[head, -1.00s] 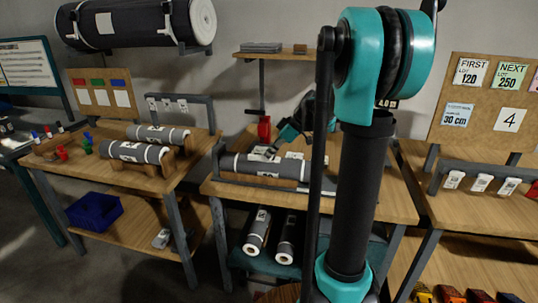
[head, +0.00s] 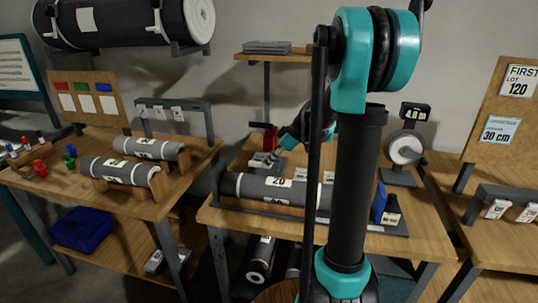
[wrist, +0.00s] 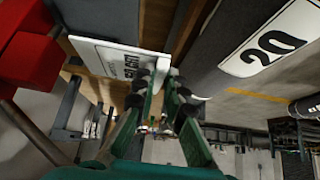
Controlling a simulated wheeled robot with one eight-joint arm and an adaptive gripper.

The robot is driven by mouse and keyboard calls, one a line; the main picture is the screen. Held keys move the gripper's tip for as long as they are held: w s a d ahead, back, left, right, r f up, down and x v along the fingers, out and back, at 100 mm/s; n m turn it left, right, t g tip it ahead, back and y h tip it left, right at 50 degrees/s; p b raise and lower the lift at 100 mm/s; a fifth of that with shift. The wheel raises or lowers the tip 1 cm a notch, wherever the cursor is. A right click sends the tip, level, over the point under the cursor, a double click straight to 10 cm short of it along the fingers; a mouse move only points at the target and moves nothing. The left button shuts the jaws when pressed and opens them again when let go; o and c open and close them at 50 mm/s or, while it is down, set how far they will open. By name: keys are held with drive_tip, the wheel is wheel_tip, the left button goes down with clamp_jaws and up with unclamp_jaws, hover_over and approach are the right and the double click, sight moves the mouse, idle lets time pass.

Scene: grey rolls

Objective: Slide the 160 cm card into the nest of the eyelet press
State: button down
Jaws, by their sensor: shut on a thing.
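My gripper (wrist: 160,88) is shut on a white card (wrist: 112,60); the card reaches left from the fingertips in the wrist view. It carries dark print, seen at a slant, and I cannot read a length on it. In the head view my gripper (head: 264,160) is small, behind the left end of a grey roll on the middle bench. A red thing (head: 269,136), perhaps the eyelet press, stands just behind it. Red blocks (wrist: 32,66) also show at the wrist view's left, close to the card. The nest cannot be made out.
The grey roll (head: 252,187) marked 20 lies in a dark tray in front of my gripper; it is close on the right in the wrist view (wrist: 270,45). A blue block (head: 379,204) and a round dial stand (head: 405,150) are to the right. A shelf (head: 275,57) hangs above.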

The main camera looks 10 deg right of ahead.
drive_tip(key=shift+w+f, duration=0.25)
drive_tip(key=shift+f, duration=0.9)
drive_tip(key=shift+w+d+f, duration=0.15)
drive_tip(key=shift+w+f, duration=0.15)
drive_tip(key=shift+f, duration=0.45)
drive_tip(key=shift+w+d+f, duration=0.1)
drive_tip(key=shift+w+f, duration=0.25)
drive_tip(key=shift+f, duration=0.35)
drive_tip(key=shift+w+d+f, duration=0.15)
drive_tip(key=shift+w+f, duration=0.15)
drive_tip(key=shift+f, duration=0.95)
drive_tip(key=shift+w+d, duration=0.3)
drive_tip(key=shift+w, duration=0.45)
drive_tip(key=shift+w+d, duration=0.1)
drive_tip(key=shift+w, duration=0.2)
drive_tip(key=shift+w+d, duration=0.25)
drive_tip(key=shift+w, duration=0.3)
drive_tip(key=shift+w+d, duration=0.2)
drive_tip(key=shift+w, duration=0.3)
